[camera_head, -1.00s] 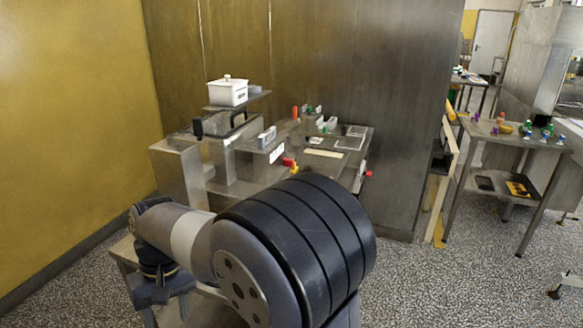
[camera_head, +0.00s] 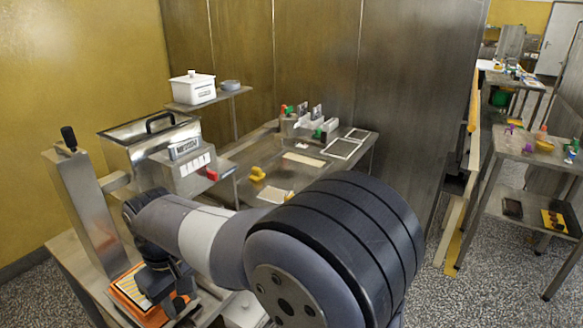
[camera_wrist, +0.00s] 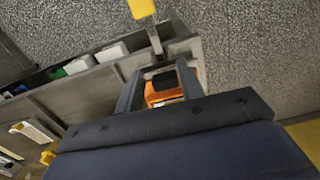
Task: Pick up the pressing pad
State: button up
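I cannot tell for sure which thing is the pressing pad. A small yellow knobbed piece (camera_head: 257,174) stands on the bench in the head view, right of the steel machine, well apart from my gripper. My gripper (camera_head: 172,290) points down at the lower left, beside an orange-edged striped frame (camera_head: 128,291), and is partly hidden by my arm. In the wrist view my gripper (camera_wrist: 160,82) has its two grey fingers apart. An orange-rimmed piece (camera_wrist: 164,97) shows between them; I see no clear contact with the fingers.
The steel machine (camera_head: 150,128) and a tall post with a black knob (camera_head: 85,205) stand close to my arm. A white lidded box (camera_head: 192,88) sits on a raised shelf. A second table (camera_head: 520,150) stands at right.

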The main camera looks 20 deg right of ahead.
aim_at(257, 175)
jog(key=i+l, duration=0.55)
jog(key=l, duration=0.25)
jog(key=i+l, duration=0.3)
jog(key=l, duration=0.15)
jog(key=i+l, duration=0.25)
jog(key=l, duration=0.15)
jog(key=i+j, duration=0.1)
jog(key=i, duration=0.85)
